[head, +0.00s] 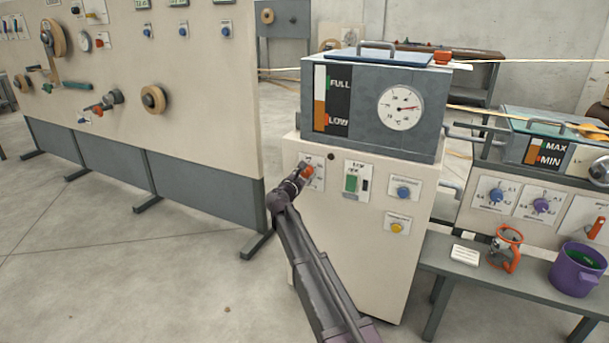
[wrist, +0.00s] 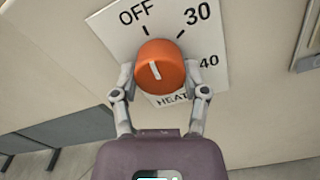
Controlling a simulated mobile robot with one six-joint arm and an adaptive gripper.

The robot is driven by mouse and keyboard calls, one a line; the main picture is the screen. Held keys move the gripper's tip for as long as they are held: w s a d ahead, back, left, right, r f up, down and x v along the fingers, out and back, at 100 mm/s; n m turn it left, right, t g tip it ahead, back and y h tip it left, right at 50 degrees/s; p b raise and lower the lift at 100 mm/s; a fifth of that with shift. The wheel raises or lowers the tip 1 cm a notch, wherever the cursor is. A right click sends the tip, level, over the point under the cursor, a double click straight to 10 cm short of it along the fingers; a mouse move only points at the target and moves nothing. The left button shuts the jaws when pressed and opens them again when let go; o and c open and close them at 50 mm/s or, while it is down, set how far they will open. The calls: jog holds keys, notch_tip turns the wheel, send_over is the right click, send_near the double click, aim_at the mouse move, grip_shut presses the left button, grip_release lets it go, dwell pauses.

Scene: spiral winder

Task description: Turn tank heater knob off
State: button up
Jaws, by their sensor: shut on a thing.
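The tank heater knob is an orange round knob (wrist: 168,66) on a white dial plate (wrist: 218,45) marked OFF, 30, 40 and HEAT. Its white line tilts up and slightly left, its upper end toward the OFF mark. In the head view the knob (head: 307,171) is at the upper left of the cream cabinet front, below the grey tank (head: 370,138). My gripper (wrist: 160,74) is shut on the knob, one finger on its left and one on its right. In the head view my gripper (head: 300,178) reaches it from below and partly covers the plate.
Right of the knob are a green switch (head: 351,183), a blue button (head: 403,193) and a yellow button (head: 397,227). A large panel (head: 190,130) stands to the left. A bench at right holds a purple mug (head: 575,274) and an orange-handled object (head: 506,251).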

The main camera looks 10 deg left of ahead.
jog(key=shift+w+n, duration=0.15)
jog(key=shift+n, duration=0.45)
jog(key=o, duration=1.1)
jog(key=shift+o, duration=0.2)
jog(key=v, duration=1.2)
jog(key=shift+d, duration=0.1)
